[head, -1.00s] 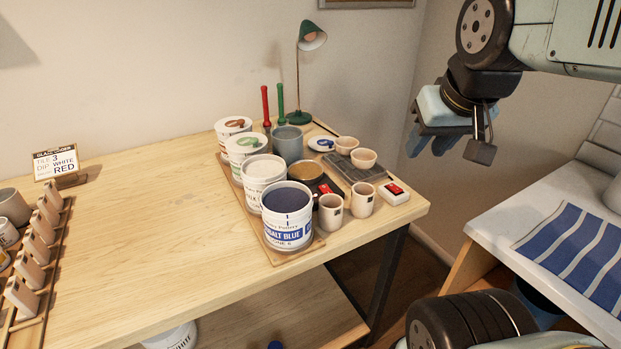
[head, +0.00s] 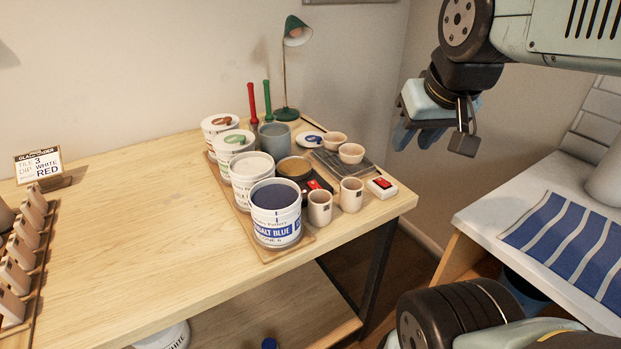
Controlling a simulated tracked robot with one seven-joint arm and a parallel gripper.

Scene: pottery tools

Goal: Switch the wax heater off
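A dark pan of brown wax (head: 294,168), which looks like the wax heater, stands among the pots on the wooden table. A red switch (head: 318,185) shows at its front right, partly hidden behind a small cup; its position is too small to read. A white box with a red switch (head: 381,187) sits separately near the table's right edge. My gripper (head: 403,136) hangs in the air to the right of and above the table in the picture, touching nothing. Its fingers are seen at an angle, so their opening is unclear.
Glaze buckets, the nearest a cobalt blue bucket (head: 276,213), stand on a board left of the wax. Two cups (head: 320,207) stand in front. A green lamp (head: 292,70) stands behind. The table's left middle is clear. A white counter with a striped cloth (head: 565,240) is at right.

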